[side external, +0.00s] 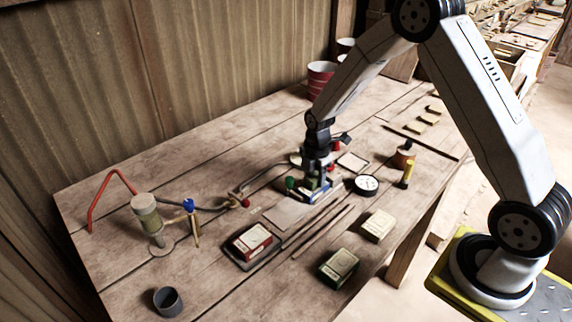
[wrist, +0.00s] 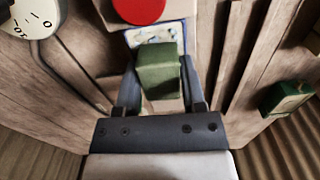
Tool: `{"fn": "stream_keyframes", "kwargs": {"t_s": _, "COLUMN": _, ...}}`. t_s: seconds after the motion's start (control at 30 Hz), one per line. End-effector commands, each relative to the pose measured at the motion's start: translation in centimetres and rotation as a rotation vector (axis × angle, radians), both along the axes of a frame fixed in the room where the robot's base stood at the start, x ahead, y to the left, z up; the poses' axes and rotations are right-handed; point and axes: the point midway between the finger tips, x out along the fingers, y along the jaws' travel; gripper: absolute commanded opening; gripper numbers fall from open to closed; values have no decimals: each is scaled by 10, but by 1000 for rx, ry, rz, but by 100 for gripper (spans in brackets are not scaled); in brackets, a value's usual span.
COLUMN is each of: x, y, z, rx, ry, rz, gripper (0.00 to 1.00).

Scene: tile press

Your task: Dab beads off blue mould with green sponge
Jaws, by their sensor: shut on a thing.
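My gripper (wrist: 158,88) is shut on the green sponge (wrist: 158,70), a block held between its two fingers in the wrist view. The blue mould (wrist: 150,33), a blue-rimmed frame with a pale patterned face, lies just beyond the sponge. The sponge covers part of that face, so I cannot tell whether they touch, and I cannot make out single beads. In the side external view my gripper (side external: 318,180) points down low over the blue mould (side external: 326,193), among the press parts. The sponge is not clear there.
A round gauge (side external: 366,185) stands close right of my gripper. A red mould (side external: 252,241), a green mould (side external: 338,266) and a cream mould (side external: 378,225) lie in front. A red round part (wrist: 138,8) is beyond the blue mould. A dark cup (side external: 167,301) stands at front left.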

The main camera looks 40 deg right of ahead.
Motion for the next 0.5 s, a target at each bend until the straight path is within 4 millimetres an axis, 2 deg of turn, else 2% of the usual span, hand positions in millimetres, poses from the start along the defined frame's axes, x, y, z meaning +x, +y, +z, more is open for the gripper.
{"fn": "stream_keyframes", "kwargs": {"t_s": 0.5, "x": 0, "y": 0, "z": 28, "rx": 0, "ry": -2, "rz": 0, "gripper": 5}}
